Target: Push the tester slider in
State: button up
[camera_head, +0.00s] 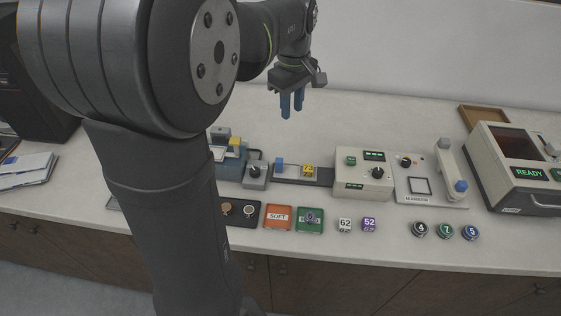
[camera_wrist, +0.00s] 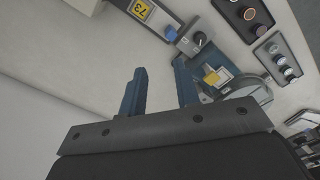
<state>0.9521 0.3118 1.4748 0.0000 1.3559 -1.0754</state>
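A blue handle (camera_head: 279,164) stands on the rail, left of a yellow block marked 73 (camera_head: 308,171); a gap separates the block from the box. The wrist view shows the blue handle (camera_wrist: 171,34) and yellow block (camera_wrist: 141,10) at the top. My gripper (camera_head: 292,111) is in the air above and behind the rail, fingers pointing down. In the wrist view its fingers (camera_wrist: 160,90) are apart with nothing between them.
A small grey unit with a black knob (camera_head: 255,175) stands just left of the rail. Orange (camera_head: 279,216) and green (camera_head: 309,219) trays and number cubes (camera_head: 345,224) lie in front. The counter behind the rail is clear.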

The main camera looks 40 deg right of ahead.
aim_at(279, 160)
jog(key=f+m, duration=0.3)
jog(key=f, duration=0.3)
jog(key=w+a+f+m, duration=0.1)
jog(key=f+m, duration=0.3)
jog(key=f, duration=0.3)
jog(key=w+a+f+m, duration=0.1)
jog(key=f+m, duration=0.2)
jog(key=f, duration=0.4)
jog(key=shift+a+f, duration=0.15)
jog(key=shift+a, duration=0.05)
grip_shut()
